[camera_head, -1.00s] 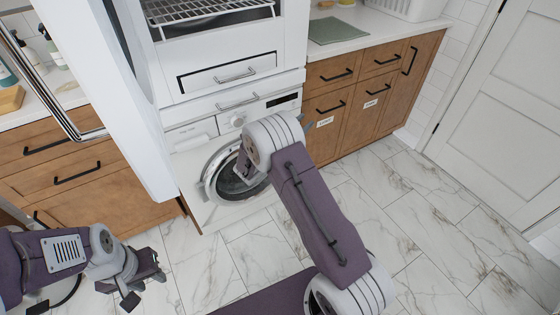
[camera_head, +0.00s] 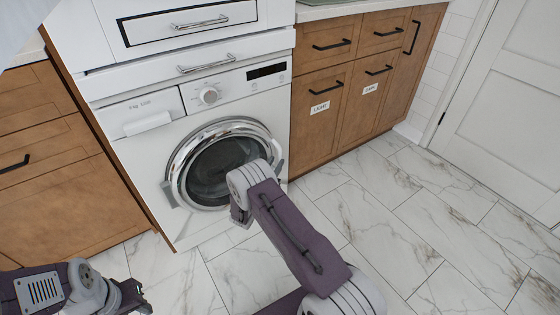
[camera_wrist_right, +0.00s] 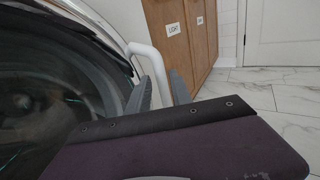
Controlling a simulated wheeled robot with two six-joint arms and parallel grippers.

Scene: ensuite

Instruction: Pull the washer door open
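The white washer (camera_head: 146,160) stands under a white appliance housing, with its round, chrome-ringed door (camera_head: 176,158) flat against the front and looking closed. In the right wrist view the dark door glass (camera_wrist_right: 50,85) fills the left side, and a white curved handle (camera_wrist_right: 148,52) stands out from the rim. My right gripper (camera_wrist_right: 160,88) has one grey finger on each side of this handle, apparently with narrow gaps. In the head view my right arm hides most of that gripper, at the door's right edge. My left gripper (camera_head: 134,294) is low at the left, away from the washer.
Wooden cabinets stand left (camera_head: 50,170) and right (camera_head: 345,100) of the washer. A white drawer front with a bar handle (camera_head: 207,63) is above it. The marble floor (camera_head: 400,220) is clear to the right, up to a white room door (camera_head: 510,100).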

